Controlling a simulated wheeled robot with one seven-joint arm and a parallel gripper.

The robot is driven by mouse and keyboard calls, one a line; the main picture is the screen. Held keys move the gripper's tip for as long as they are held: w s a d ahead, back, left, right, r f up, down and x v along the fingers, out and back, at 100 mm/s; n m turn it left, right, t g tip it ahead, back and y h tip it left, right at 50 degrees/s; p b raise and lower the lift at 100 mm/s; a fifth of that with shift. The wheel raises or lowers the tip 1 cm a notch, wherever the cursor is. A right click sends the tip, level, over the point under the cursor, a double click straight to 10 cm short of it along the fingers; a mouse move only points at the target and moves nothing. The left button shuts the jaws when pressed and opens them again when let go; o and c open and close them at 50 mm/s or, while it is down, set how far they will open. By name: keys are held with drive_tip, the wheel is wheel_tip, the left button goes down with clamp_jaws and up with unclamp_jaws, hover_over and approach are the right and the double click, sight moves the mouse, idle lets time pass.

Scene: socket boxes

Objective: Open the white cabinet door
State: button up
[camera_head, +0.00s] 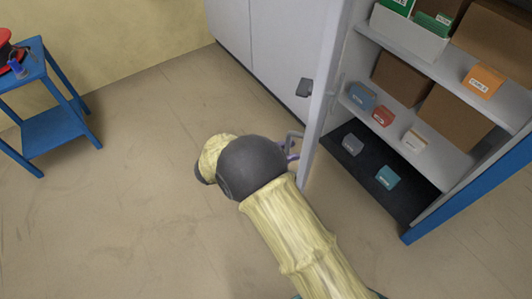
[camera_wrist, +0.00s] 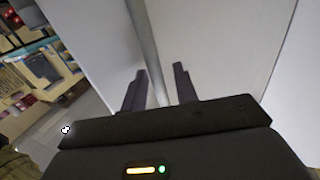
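The white cabinet door (camera_head: 326,85) stands swung out from the shelf cabinet (camera_head: 407,65), whose inside is exposed in the head view. A dark handle (camera_head: 304,88) sits on the door's left face. My gripper (camera_head: 293,145) is low beside the door's lower free edge, below the handle. In the wrist view my gripper (camera_wrist: 159,88) has its two dark fingers apart, with nothing held. Whether a finger touches the door I cannot tell.
The shelves hold several small boxes, such as an orange box (camera_head: 483,81) and a teal box (camera_head: 388,177). White closed cabinet fronts (camera_head: 270,45) stand behind the door. A blue table (camera_head: 50,125) is at the far left. The floor (camera_head: 130,190) between is clear.

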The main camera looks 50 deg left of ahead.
drive_tip(key=v, duration=1.7)
drive_tip(key=shift+b, duration=0.3)
drive_tip(key=shift+s+a+f, duration=0.1)
